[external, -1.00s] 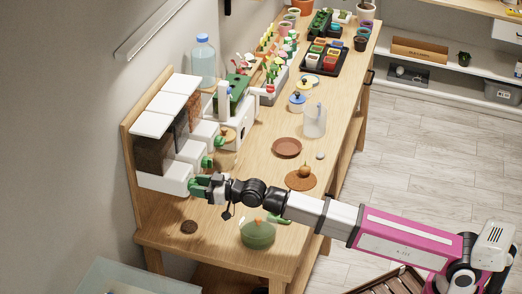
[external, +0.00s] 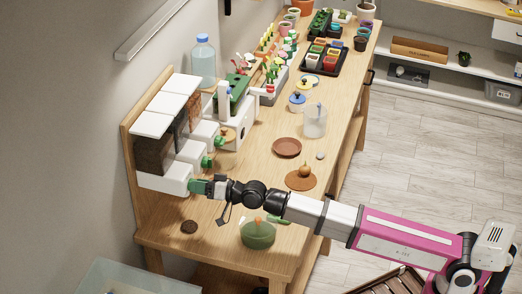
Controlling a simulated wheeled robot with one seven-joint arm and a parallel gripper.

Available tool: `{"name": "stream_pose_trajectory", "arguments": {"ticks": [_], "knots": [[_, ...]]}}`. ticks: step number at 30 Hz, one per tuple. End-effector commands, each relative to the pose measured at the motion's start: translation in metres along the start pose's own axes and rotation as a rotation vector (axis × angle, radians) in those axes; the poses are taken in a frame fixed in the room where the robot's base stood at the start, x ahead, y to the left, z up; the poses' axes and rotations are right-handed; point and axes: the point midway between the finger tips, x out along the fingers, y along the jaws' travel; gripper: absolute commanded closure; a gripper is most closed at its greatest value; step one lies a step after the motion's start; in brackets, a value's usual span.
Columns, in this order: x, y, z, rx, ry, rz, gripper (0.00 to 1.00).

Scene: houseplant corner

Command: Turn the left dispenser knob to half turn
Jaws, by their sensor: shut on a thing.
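A white dispenser (external: 165,180) with several bins stands against the wall board at the left end of the wooden bench. Green knobs stick out from its front. The knob nearest the camera, the left one (external: 194,187), is between the fingers of my gripper (external: 203,187). My gripper is shut on this knob, and the wrist reaches in level from the right. The fingers hide part of the knob, so its exact angle is hard to read. The other green knobs (external: 206,162) stand free farther back.
A green lidded pot (external: 258,236) stands on the bench below my wrist. A dark brown disc (external: 189,227) lies near the front edge. A brown saucer (external: 287,147), an orange-brown mat (external: 300,181) with an onion-like thing and a clear jug (external: 315,122) stand farther back.

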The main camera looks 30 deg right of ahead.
Motion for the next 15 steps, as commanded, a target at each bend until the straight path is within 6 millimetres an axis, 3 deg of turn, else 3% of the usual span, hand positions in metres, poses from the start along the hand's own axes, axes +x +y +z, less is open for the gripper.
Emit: {"name": "stream_pose_trajectory", "arguments": {"ticks": [13,14,15], "knots": [[-0.0002,0.0007,0.0021,0.01,-0.006,0.002,0.83],[-0.0002,0.0007,0.0021,0.01,-0.006,0.002,0.53],[-0.0002,0.0006,0.0019,0.01,-0.005,0.002,0.4]]}}
